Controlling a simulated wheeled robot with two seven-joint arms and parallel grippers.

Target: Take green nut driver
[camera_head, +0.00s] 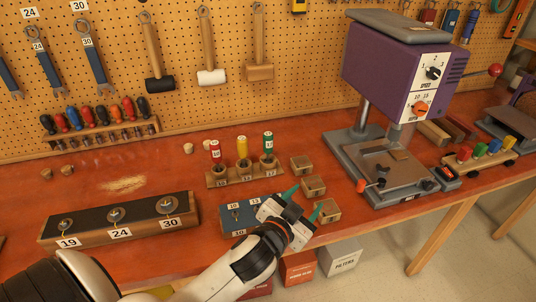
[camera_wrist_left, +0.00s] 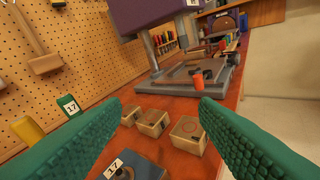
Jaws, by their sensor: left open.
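The green nut driver (camera_head: 268,141), labelled 17, stands upright at the right end of a wooden holder (camera_head: 217,182). A yellow driver (camera_head: 242,146) and a red driver (camera_head: 215,150) stand to its left in the same holder. In the left wrist view the green nut driver (camera_wrist_left: 69,104) shows at the left, outside the left finger, with its lower part hidden. My left gripper (camera_head: 304,203) is open with nothing between its green fingers, to the right and in front of the holder, above the bench by a blue block. My right gripper is not in view.
Small wooden boxes (camera_head: 302,162) stand right of the holder. The blue block (camera_head: 229,219) with numbered labels lies under my left gripper. A purple drill press (camera_head: 385,75) stands at the right. A nut tray (camera_head: 120,234) lies front left. The bench left of the holder has free room.

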